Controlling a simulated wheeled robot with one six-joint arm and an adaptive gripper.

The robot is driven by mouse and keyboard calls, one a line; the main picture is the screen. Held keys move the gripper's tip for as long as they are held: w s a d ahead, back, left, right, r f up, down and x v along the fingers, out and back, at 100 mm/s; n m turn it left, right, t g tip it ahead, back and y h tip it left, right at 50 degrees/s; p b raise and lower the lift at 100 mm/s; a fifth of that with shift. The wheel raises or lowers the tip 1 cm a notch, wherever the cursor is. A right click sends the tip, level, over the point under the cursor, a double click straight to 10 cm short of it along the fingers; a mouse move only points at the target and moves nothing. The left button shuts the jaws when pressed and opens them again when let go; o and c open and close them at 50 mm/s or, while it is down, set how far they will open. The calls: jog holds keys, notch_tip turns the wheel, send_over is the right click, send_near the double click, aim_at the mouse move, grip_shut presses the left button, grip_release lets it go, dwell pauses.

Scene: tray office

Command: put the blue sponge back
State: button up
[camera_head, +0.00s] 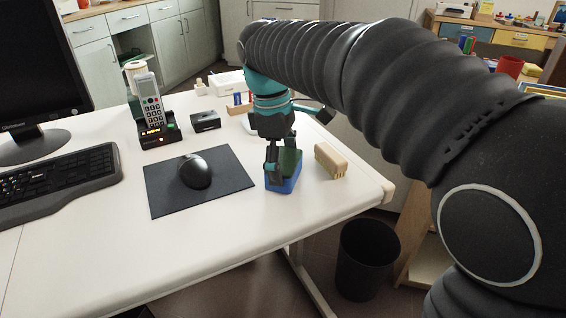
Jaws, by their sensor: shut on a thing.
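The blue sponge (284,184) has a dark green upper layer. It is on or just above the white desk, between the mouse pad and a wooden brush; I cannot tell whether it touches the desk. My gripper (277,163) points down from above and is shut on the sponge. Its fingers cover part of the sponge's top and near side. No clear marked place for the sponge shows in this view.
A dark mouse pad (165,192) with a mouse (195,171) lies left of the sponge. The wooden brush (330,160) is close on the right. A phone in its cradle (159,131) stands behind. A black bin (366,262) stands below the desk's right edge. The front desk surface is clear.

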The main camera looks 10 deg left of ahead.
jog(key=o, duration=0.7)
jog(key=shift+r, duration=0.15)
notch_tip(320, 180, up, 12)
jog(key=a+p, duration=0.2)
jog(key=shift+w+d, duration=0.1)
